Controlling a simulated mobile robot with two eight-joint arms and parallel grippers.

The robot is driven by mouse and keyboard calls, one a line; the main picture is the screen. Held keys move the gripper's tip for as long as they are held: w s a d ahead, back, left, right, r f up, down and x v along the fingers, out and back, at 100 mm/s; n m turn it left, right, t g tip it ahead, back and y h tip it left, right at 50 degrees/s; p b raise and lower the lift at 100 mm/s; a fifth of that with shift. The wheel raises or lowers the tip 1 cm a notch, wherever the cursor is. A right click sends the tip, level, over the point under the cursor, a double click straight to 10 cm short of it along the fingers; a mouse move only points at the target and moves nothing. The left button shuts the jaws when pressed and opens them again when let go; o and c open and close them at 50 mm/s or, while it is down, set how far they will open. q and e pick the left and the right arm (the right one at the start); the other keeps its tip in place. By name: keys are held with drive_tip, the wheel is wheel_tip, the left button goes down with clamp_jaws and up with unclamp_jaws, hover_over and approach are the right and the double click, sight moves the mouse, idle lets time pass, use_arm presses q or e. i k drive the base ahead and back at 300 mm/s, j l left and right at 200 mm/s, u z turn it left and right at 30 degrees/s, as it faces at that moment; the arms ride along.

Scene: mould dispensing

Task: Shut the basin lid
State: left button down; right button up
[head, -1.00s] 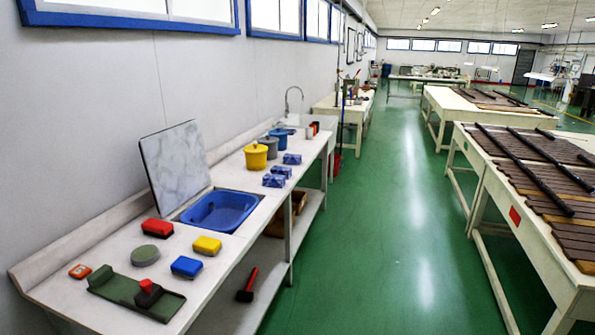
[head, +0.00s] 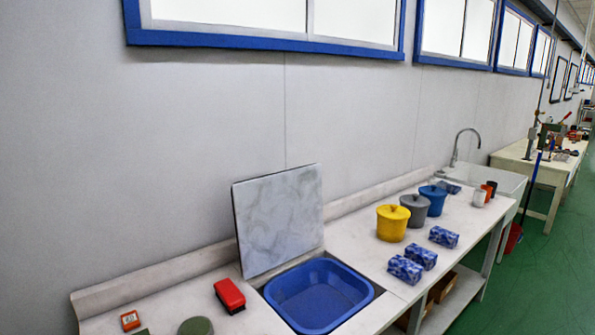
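The basin lid (head: 279,219) is a square, grey-white marbled panel. It stands open, nearly upright, along the back edge of the basin opening, close to the wall. The blue basin (head: 318,296) is set into the white counter in front of it, uncovered, and looks empty. Neither of my grippers shows in the head view.
A red box-shaped item (head: 230,295) lies on the counter left of the basin. A sink with a tap (head: 459,147) is farther along.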

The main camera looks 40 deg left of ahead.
sight(278, 216)
drive_tip(key=i+u, duration=0.25)
drive_tip(key=i, duration=0.2)
drive_tip(key=i+l+u, duration=0.25)
drive_tip(key=i, duration=0.2)
drive_tip(key=i+l+u, duration=0.3)
drive_tip(key=i, duration=0.15)
drive_tip(key=j, duration=0.1)
